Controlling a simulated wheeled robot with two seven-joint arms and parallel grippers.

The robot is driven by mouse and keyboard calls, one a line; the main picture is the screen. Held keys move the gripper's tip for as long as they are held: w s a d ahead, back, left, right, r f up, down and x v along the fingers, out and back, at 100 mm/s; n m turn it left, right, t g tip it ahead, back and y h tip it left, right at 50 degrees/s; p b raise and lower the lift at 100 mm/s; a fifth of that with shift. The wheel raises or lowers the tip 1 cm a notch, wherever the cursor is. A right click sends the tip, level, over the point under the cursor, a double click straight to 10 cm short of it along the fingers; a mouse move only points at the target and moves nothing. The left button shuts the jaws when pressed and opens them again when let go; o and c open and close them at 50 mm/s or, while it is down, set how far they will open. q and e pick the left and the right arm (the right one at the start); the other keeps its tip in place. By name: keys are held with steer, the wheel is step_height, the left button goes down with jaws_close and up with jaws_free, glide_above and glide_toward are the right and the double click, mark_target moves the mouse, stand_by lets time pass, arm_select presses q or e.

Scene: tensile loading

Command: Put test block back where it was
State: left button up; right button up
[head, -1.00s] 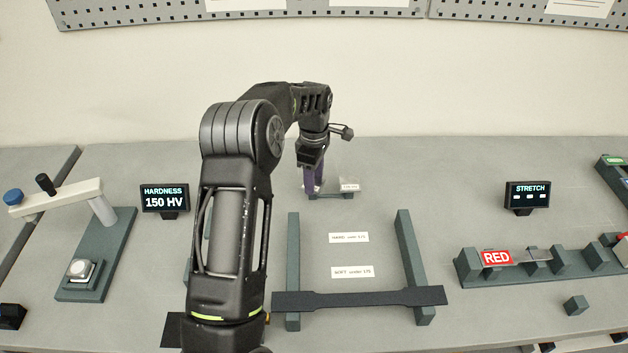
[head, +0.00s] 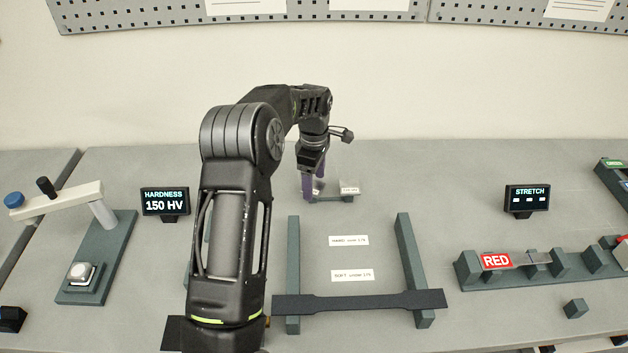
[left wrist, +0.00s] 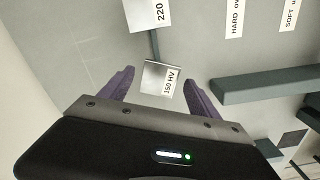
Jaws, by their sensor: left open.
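The test block, a small grey metal block labelled 150 HV (left wrist: 157,79), lies between the fingertips of my left gripper (left wrist: 161,90) in the left wrist view. The purple fingers are spread, with a gap on each side of the block. In the head view my left gripper (head: 314,188) is low at the small dark stand (head: 330,198) at the back middle, its fingers hiding most of the stand's left end. A second block (head: 349,187) sits on the stand's right end; it is labelled 220 in the left wrist view (left wrist: 147,12). My right gripper is not in view.
A hardness tester (head: 97,250) with a small light piece (head: 80,272) on its base stands at left; its display (head: 165,202) reads 150 HV. A dark dogbone strip (head: 360,302) lies across two rails in front. A STRETCH display (head: 527,198) and a row of posts (head: 540,265) stand at right.

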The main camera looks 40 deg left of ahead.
mark_target(314, 187)
arm_select(q)
step_height(314, 187, up, 12)
steer(key=p, duration=0.1)
steer(key=shift+f, duration=0.1)
stand_by(0.9)
